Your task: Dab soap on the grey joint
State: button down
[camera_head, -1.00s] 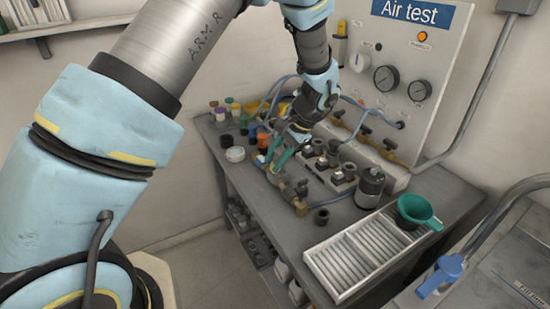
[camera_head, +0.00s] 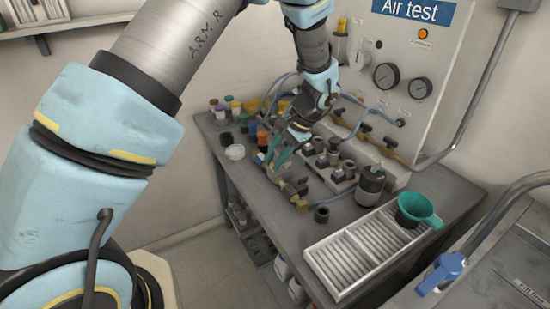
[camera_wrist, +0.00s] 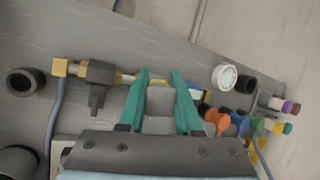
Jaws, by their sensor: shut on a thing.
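My gripper (camera_head: 273,162) reaches down over the bench, and its green fingers also show in the wrist view (camera_wrist: 161,78). The tool's end is not clear. A grey joint (camera_wrist: 101,74) with a brass end fitting (camera_wrist: 60,67) lies just left of the fingers in the wrist view; it is small in the head view (camera_head: 289,188). I cannot tell whether the tool touches it. A round pot with whitish contents (camera_wrist: 225,77), perhaps the soap, stands right of the fingers; it also shows in the head view (camera_head: 235,152).
Several colour-capped bottles (camera_head: 235,108) stand at the bench's back left. A black ring (camera_head: 321,214), a dark canister (camera_head: 370,186), a white slatted tray (camera_head: 350,258) and a green funnel (camera_head: 415,209) are to the right. The gauge panel (camera_head: 400,75) rises behind.

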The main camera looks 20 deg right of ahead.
jog(key=shift+f, duration=0.4)
dwell(1.0)
jog(key=shift+r, duration=0.1)
jog(key=shift+r+p, duration=2.25)
jog(key=shift+r, duration=1.2)
